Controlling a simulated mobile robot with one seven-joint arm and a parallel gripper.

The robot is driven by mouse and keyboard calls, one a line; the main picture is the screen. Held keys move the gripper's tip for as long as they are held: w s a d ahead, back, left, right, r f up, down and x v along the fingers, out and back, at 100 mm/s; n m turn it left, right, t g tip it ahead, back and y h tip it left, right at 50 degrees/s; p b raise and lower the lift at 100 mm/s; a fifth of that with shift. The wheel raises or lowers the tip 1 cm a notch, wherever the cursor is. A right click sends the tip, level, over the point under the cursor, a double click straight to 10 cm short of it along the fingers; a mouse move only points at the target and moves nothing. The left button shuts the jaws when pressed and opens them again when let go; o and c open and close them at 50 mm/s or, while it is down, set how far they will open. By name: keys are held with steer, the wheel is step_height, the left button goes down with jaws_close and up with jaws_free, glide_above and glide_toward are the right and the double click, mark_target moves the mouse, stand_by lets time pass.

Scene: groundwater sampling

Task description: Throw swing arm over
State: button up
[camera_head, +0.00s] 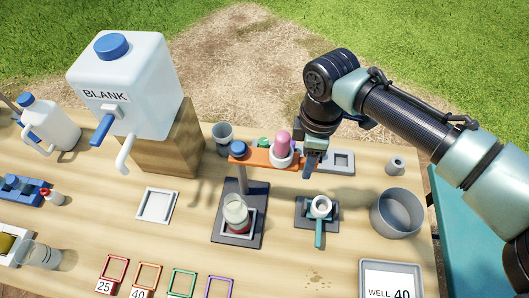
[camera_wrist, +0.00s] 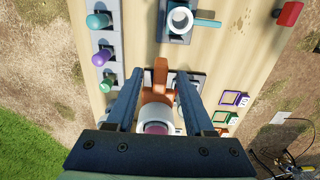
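The swing arm (camera_head: 262,158) is an orange bar on a post with a blue knob (camera_head: 238,149) at its left end. A white ring cup (camera_head: 282,158) with a pink-topped piece (camera_head: 282,141) sits toward its right end. A narrow orange end (camera_wrist: 160,72) sticks out beyond the cup in the wrist view. My gripper (camera_head: 313,165) is at that right end. In the wrist view my gripper (camera_wrist: 159,76) has its fingers apart, one on each side of the orange end, with gaps visible. Below the bar, a glass beaker (camera_head: 236,212) stands on a dark base.
A blank-water jug (camera_head: 125,85) stands on a wooden block at left. A teal-handled holder (camera_head: 319,225) and a grey bowl (camera_head: 397,213) are right of the beaker. A row of colored knobs (camera_wrist: 103,56) lies left in the wrist view. Coloured frames (camera_head: 183,281) line the front edge.

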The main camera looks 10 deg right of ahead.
jaws_close()
steer(key=shift+s+a+r+p, duration=0.1)
steer(key=shift+s+a+p, duration=0.1)
steer(key=shift+p, duration=0.15)
steer(key=s+a+m+p, duration=0.3)
steer(key=s+m+p, duration=0.2)
steer(key=p, duration=0.1)
steer(key=shift+s+a+m, duration=0.25)
steer(key=shift+s+m, duration=0.15)
steer(key=s+a+m+p, duration=0.3)
steer(key=a+m+p, duration=0.2)
steer(key=a+p, duration=0.1)
steer(key=shift+s+m, duration=0.3)
steer(key=shift+m, duration=0.1)
steer(key=shift+a, duration=0.1)
